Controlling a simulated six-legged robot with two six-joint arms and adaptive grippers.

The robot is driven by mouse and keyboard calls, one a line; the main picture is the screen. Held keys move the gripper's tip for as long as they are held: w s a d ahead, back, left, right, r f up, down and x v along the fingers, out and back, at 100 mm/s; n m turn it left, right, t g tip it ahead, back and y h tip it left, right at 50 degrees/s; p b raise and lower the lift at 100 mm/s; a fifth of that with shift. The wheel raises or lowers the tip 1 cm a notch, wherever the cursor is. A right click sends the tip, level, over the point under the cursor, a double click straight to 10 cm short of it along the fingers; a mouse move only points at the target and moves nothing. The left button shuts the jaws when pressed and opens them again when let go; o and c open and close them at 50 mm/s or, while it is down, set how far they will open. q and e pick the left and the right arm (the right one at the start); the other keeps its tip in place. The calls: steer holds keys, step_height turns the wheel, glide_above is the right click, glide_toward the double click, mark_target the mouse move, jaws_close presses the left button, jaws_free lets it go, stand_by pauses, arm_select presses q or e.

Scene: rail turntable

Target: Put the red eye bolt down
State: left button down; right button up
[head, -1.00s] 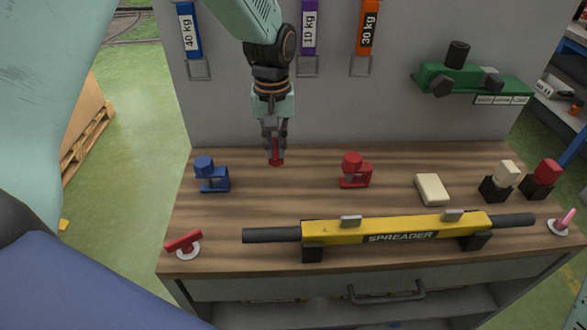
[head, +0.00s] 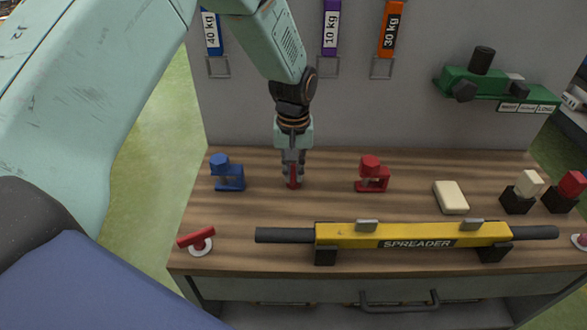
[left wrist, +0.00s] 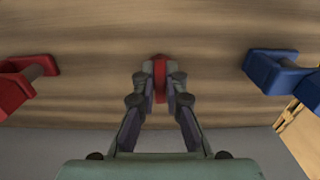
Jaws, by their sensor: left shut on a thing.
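My left gripper (head: 293,172) is shut on the red eye bolt (head: 294,182) and points straight down over the wooden bench top (head: 330,205). The bolt stands upright between the fingertips, at or just above the wood; I cannot tell whether it touches. In the left wrist view the bolt (left wrist: 160,72) shows as a narrow red strip between the two fingers. The gripper is between a blue clamp-like piece (head: 227,173) on the left and a red one (head: 372,174) on the right. My right gripper is not in view.
A yellow spreader bar (head: 410,235) lies across the front. A red T-handle (head: 196,239) is at the front left. A cream block (head: 450,197) and two black-based pieces stand at the right. A grey panel (head: 250,110) with hanging weight tags rises behind. Bare wood surrounds the gripper.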

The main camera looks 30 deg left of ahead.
mark_target(294, 170)
arm_select(q)
steer(key=c, duration=1.7)
jaws_free()
steer(key=shift+c, duration=0.2)
steer(key=o, duration=0.3)
steer(key=shift+w+d+f, duration=0.1)
steer(key=shift+w+d, duration=0.05)
steer(key=shift+w, duration=0.1)
steer(key=shift+o, duration=0.2)
steer(key=shift+s, duration=0.1)
steer(key=shift+s, duration=0.1)
step_height(294, 170, up, 12)
steer(key=p, duration=0.2)
steer(key=shift+r, duration=0.25)
